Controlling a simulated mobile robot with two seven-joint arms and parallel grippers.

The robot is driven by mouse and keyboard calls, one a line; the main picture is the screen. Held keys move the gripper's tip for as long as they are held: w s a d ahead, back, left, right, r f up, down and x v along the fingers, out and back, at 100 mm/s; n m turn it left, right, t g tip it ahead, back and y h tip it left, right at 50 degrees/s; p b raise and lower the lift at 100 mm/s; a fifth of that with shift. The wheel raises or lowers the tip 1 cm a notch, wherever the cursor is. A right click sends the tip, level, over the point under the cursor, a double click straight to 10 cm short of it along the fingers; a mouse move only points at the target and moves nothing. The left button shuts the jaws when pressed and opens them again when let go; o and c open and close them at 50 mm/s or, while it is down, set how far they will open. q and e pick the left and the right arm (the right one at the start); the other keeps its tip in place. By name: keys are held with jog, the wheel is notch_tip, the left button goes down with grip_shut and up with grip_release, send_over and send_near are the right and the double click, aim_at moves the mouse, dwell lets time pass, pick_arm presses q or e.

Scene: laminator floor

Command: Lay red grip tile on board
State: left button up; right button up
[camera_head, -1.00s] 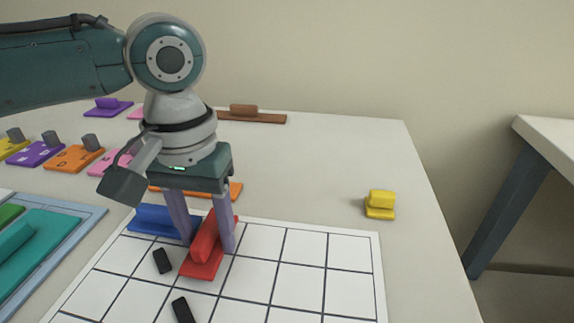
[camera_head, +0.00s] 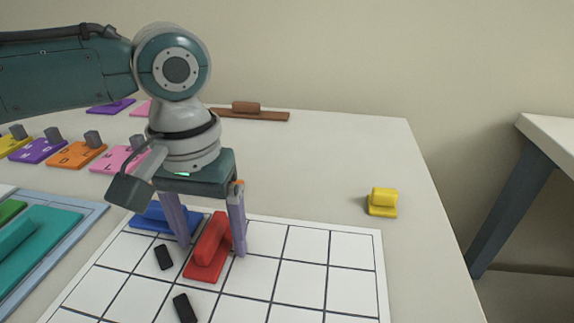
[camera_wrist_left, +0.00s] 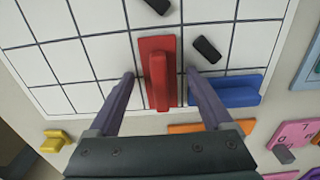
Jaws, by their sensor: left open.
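The red grip tile (camera_head: 209,250) lies flat on the white gridded board (camera_head: 352,290), near its far edge, with its raised grip upward. It also shows in the left wrist view (camera_wrist_left: 158,72). My left gripper (camera_head: 212,250) is open, its two fingers on either side of the red tile with a gap on each side. In the left wrist view the fingers (camera_wrist_left: 160,76) stand clear of the grip. My right gripper is not in view.
A blue grip tile (camera_head: 155,218) lies beside the red one at the board's far left. Two small black pieces (camera_head: 164,257) lie on the board. A yellow grip piece (camera_head: 382,202) stands on the table to the right. Several lettered tiles (camera_head: 77,155) and a teal piece (camera_head: 35,240) are at left.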

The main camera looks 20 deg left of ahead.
aim_at(209, 232)
pick_arm(q)
notch_tip(209, 232, up, 12)
jog(key=p, duration=0.3)
jog(key=s+d+f+m+h, duration=0.1)
jog(key=s+d+f, duration=0.1)
jog(key=d, duration=0.1)
jog(key=s+d+f+m+t+h, duration=0.1)
jog(key=s+d+f+m, duration=0.1)
jog(key=s+d, duration=0.1)
jog(key=s+d+f+m+t, duration=0.1)
jog(key=s+d+f, duration=0.1)
jog(key=d, duration=0.2)
jog(key=shift+s+f+m+h, duration=0.3)
jog(key=shift+m+h, duration=0.1)
jog(key=shift+t, duration=0.6)
jog(key=s, duration=0.1)
jog(key=s+a, duration=0.1)
jog(key=s, duration=0.2)
jog(key=shift+a+f, duration=0.25)
jog(key=shift+f, duration=0.15)
jog(key=s+a+y, duration=0.1)
jog(key=s+a, duration=0.1)
jog(key=s+a+y, duration=0.1)
jog(key=s+a, duration=0.1)
jog(key=shift+a+f, duration=0.1)
jog(key=shift+a, duration=0.25)
jog(key=shift+s+a+y, duration=0.2)
jog(key=shift+a+y, duration=0.1)
jog(key=shift+a, duration=0.05)
